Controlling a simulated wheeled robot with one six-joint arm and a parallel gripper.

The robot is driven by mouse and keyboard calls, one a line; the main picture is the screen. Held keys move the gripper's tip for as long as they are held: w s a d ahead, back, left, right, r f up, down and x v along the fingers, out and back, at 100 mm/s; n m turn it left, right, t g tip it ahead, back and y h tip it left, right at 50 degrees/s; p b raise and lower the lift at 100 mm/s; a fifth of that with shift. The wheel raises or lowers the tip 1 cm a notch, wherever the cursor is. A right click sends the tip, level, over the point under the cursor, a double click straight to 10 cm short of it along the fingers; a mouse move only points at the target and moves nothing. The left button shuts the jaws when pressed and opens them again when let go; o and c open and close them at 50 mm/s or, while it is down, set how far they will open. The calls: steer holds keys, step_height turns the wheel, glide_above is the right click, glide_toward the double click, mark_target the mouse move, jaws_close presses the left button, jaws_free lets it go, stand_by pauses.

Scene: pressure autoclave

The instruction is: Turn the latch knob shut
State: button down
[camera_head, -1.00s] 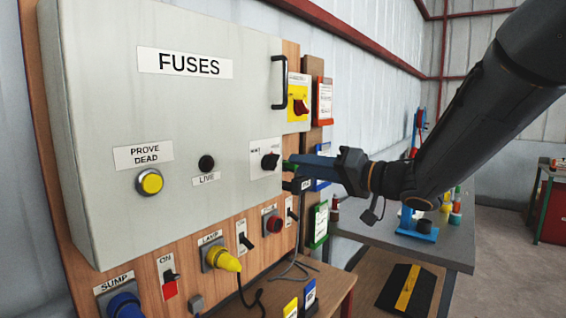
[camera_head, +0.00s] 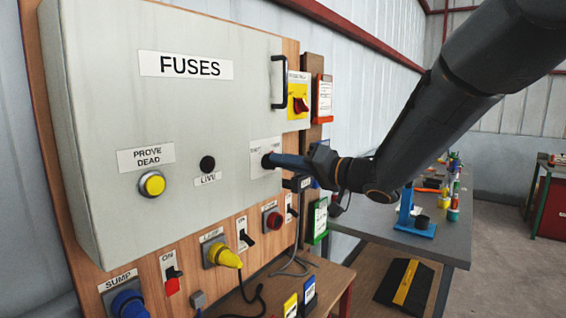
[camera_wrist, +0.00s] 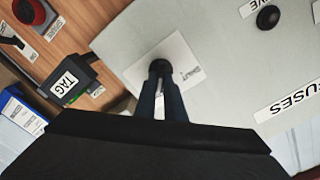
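The latch knob (camera_wrist: 160,67) is a small black knob on a white label plate on the front of the grey FUSES box (camera_head: 120,110). In the head view, the blue fingers of my gripper (camera_head: 275,160) reach the knob from the right and cover most of it. In the wrist view, the two dark blue fingertips (camera_wrist: 160,80) are at the knob with only a narrow gap between them. I cannot tell whether they press on it. The label's words are partly hidden, so the knob's setting is unclear.
A black handle (camera_head: 279,82) and a yellow-and-red switch (camera_head: 298,98) are above right. A black TAG block (camera_wrist: 68,80) sits close by the gripper. Below are a yellow lamp plug (camera_head: 222,255), toggles and cables. A grey bench (camera_head: 450,235) stands behind right.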

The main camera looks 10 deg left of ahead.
steer(key=shift+n, duration=0.4)
steer(key=shift+s+a+n+b, duration=0.1)
steer(key=shift+s+n+b, duration=0.1)
steer(key=shift+n+b, duration=2.15)
steer(key=shift+s+a+n+b, duration=0.15)
steer(key=shift+n+b, duration=1.15)
steer(key=shift+n, duration=2.1)
steer(key=shift+s+d+n+b, duration=0.1)
steer(key=shift+s+n+b, duration=0.1)
steer(key=shift+n+b, duration=2.15)
steer(key=shift+n+p, duration=0.4)
steer(key=shift+n, duration=0.3)
steer(key=c, duration=1.8)
jaws_free()
steer(key=shift+c, duration=0.2)
